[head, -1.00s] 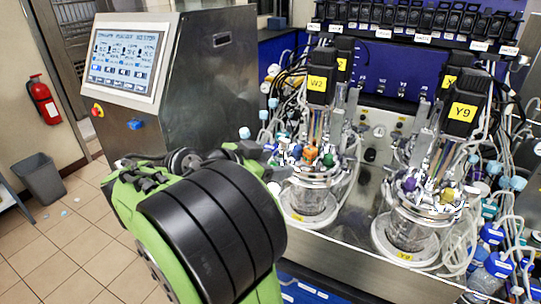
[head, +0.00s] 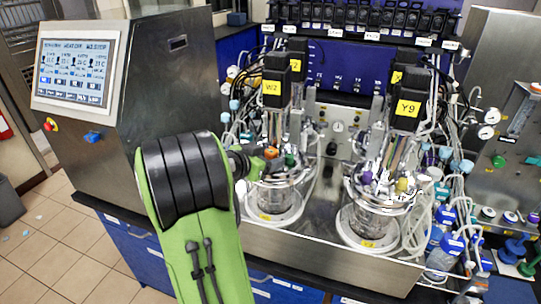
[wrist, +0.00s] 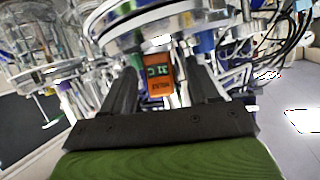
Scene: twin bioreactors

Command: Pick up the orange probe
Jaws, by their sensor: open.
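The orange probe (head: 271,152) stands in the lid of the left bioreactor (head: 274,196), beside a green-topped fitting (head: 290,159). In the wrist view the orange probe (wrist: 158,77) shows its dark label and lies between my two black fingers. My gripper (wrist: 162,70) is open, with one finger on each side of the probe. Whether either finger touches it I cannot tell. In the head view my arm reaches in from the lower left, and its end is close to the left of the probe. My fingertips are hard to make out there.
The right bioreactor (head: 377,208), labelled Y9, stands close by with tubes and bottles around it. Black motors (head: 275,80) hang above the vessels. A steel control cabinet (head: 160,95) is at the left. The vessel's metal rim (wrist: 150,20) is near my fingers.

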